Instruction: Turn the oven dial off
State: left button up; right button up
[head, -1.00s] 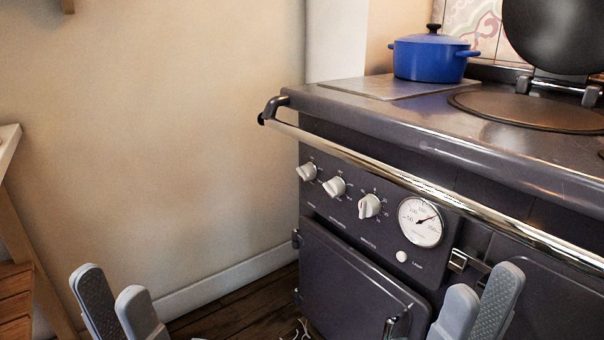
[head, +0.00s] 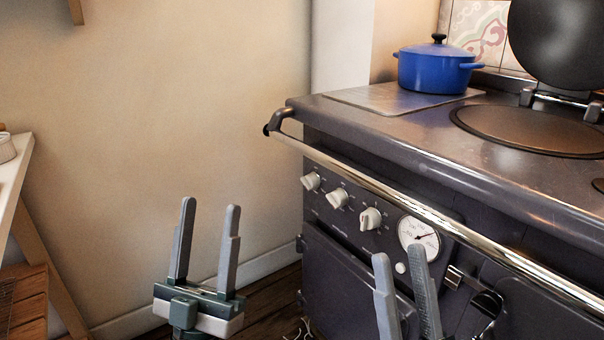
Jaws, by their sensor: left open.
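Three pale dials sit in a row on the dark stove's front panel: a left dial (head: 311,181), a middle dial (head: 337,198) and a right dial (head: 370,218). Their labels are too small to read, so I cannot tell which is the oven dial. My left gripper (head: 210,204) is open and empty, fingers up, left of the stove and apart from the dials. My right gripper (head: 399,256) shows two fingers with a gap between them, empty, in front of the panel and lower right of the right dial. Its base is out of frame.
A chrome rail (head: 400,200) runs along the stove's front above the dials. A round gauge (head: 418,236) is right of them. A blue pot (head: 436,68) stands on the stove top. A wooden side table (head: 18,190) is at the left.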

aim_at(310, 182)
jog(key=w+a+f+g+h+p, duration=0.1)
jog(key=w+f+g+h+p, duration=0.3)
jog(key=f+g+p, duration=0.8)
pick_arm(q)
jog(key=w+f+m+g+h+p, duration=0.1)
jog(key=w+f+m+g+h, duration=0.2)
jog(key=w+f+g, duration=0.3)
jog(key=w+f+m+g+h+p, duration=0.1)
jog(key=w+f+m+g+h, duration=0.3)
jog(key=w+g, duration=0.8)
jog(key=w+a+f+m, duration=0.1)
jog(key=w, duration=0.2)
jog(key=shift+f+m, duration=0.35)
jog(key=shift+m, duration=0.05)
pick_arm(e)
jog(key=s+d+f+g+h, duration=0.1)
jog(key=s+f+g, duration=0.3)
jog(key=s+f, duration=0.3)
jog(key=s+d+f+g, duration=0.2)
jog(key=s+f+g, duration=0.2)
jog(key=f, duration=0.9)
jog(key=s, duration=0.2)
jog(key=shift+s+f+m+g+h, duration=0.25)
jog(key=shift+s+m+g+h, duration=0.05)
jog(key=shift+s+h, duration=0.1)
pick_arm(q)
jog(key=shift+w+d, duration=0.15)
